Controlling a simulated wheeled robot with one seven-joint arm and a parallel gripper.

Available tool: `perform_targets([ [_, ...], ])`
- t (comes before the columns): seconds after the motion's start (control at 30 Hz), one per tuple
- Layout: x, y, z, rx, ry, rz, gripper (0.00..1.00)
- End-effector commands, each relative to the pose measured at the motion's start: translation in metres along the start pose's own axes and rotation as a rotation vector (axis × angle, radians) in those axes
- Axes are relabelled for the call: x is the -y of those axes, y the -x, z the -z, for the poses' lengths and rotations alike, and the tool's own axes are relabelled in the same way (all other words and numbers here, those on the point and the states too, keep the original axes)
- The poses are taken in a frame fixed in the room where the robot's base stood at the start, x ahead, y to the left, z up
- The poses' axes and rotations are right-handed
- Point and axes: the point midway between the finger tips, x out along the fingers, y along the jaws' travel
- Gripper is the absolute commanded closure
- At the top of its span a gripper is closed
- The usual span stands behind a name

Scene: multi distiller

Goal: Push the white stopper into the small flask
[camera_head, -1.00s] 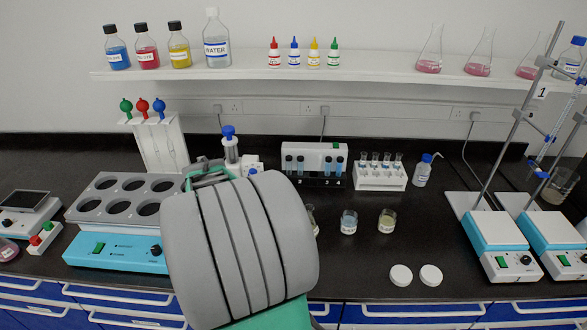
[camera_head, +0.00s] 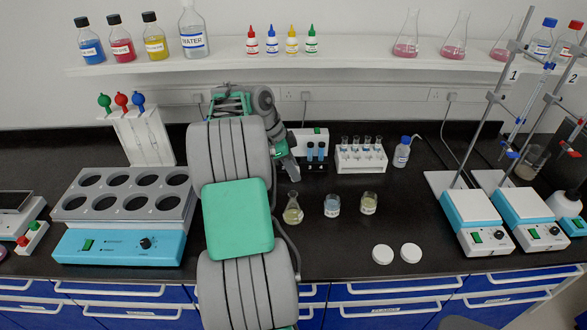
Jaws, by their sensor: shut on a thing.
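The small flask (camera_head: 293,210) stands upright on the black bench and holds yellowish liquid. My gripper (camera_head: 291,178) points down just above its mouth, with a small gap seeming to show between them. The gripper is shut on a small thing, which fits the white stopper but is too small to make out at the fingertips. No stopper shows in the flask's neck. My arm covers the bench to the left of the flask.
Two beakers (camera_head: 332,205) (camera_head: 369,203) stand close to the right of the flask. Two white discs (camera_head: 383,252) (camera_head: 411,253) lie in front. Behind are a cuvette block (camera_head: 308,140), a tube rack (camera_head: 361,158) and a wash bottle (camera_head: 402,153). A multi-well heater (camera_head: 120,248) stands left, stirrers with stands (camera_head: 476,218) right.

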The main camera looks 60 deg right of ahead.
Motion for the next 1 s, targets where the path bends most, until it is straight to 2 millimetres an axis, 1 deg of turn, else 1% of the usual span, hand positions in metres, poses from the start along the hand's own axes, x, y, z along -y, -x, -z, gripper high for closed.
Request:
perform_targets([
  [0.17, 0.0, -0.011, -0.005, 0.0, -0.001, 0.0, 1.0],
  [0.4, 0.0, -0.037, -0.015, -0.001, 0.002, 0.001, 1.0],
  [0.53, 0.0, -0.047, -0.019, -0.001, 0.004, 0.002, 1.0],
  [0.63, 0.0, -0.05, -0.021, -0.001, 0.004, 0.002, 1.0],
  [1.0, 0.0, -0.049, -0.02, -0.001, 0.004, 0.002, 1.0],
])
